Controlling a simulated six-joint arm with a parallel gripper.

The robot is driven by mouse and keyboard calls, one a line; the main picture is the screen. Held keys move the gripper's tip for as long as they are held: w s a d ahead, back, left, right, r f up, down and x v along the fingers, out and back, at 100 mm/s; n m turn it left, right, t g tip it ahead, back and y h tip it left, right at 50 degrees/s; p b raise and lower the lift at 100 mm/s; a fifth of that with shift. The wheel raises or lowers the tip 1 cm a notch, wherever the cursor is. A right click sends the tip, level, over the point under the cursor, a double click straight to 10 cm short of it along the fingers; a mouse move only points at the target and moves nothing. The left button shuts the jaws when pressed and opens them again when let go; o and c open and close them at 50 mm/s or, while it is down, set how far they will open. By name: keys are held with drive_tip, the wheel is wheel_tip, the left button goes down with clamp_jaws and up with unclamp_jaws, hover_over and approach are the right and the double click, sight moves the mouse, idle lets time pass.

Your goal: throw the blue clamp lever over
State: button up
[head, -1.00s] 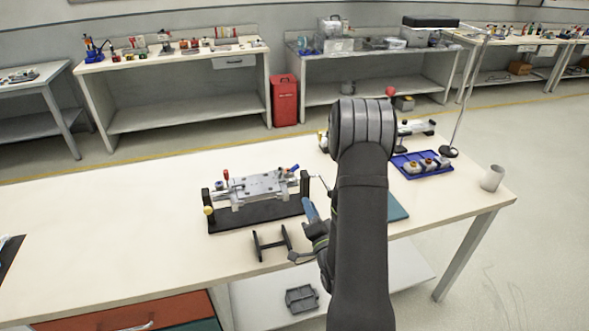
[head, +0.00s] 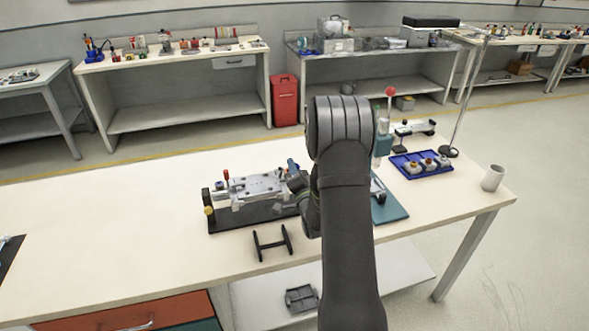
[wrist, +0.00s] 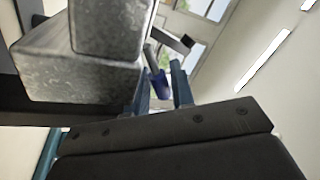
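The clamp fixture (head: 256,187) is a grey metal block on a black base on the table, with a red lever (head: 226,175) at its left. The blue clamp lever (wrist: 159,84) shows in the wrist view as a blue grip on a metal stem. My gripper (wrist: 160,82) has its two teal fingers apart, one on each side of the blue grip; contact is unclear. In the head view my gripper (head: 294,172) is at the fixture's right end and hides most of the blue lever there. The metal block fills the wrist view's upper left.
A black stand (head: 271,243) lies in front of the fixture.

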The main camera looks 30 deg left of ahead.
drive_tip(key=shift+c, duration=0.2)
clamp_jaws()
drive_tip(key=shift+s+a+r+n+g+y, duration=0.15)
drive_tip(key=shift+r+n+g, duration=0.1)
drive_tip(key=shift+n, duration=0.65)
drive_tip(key=shift+s+a+r+n+g+y, duration=0.15)
drive_tip(key=shift+n+g, duration=0.1)
drive_tip(key=shift+n, duration=0.65)
drive_tip(key=shift+o, duration=0.2)
unclamp_jaws()
drive_tip(key=v, duration=1.7)
drive_tip(key=shift+d, duration=0.25)
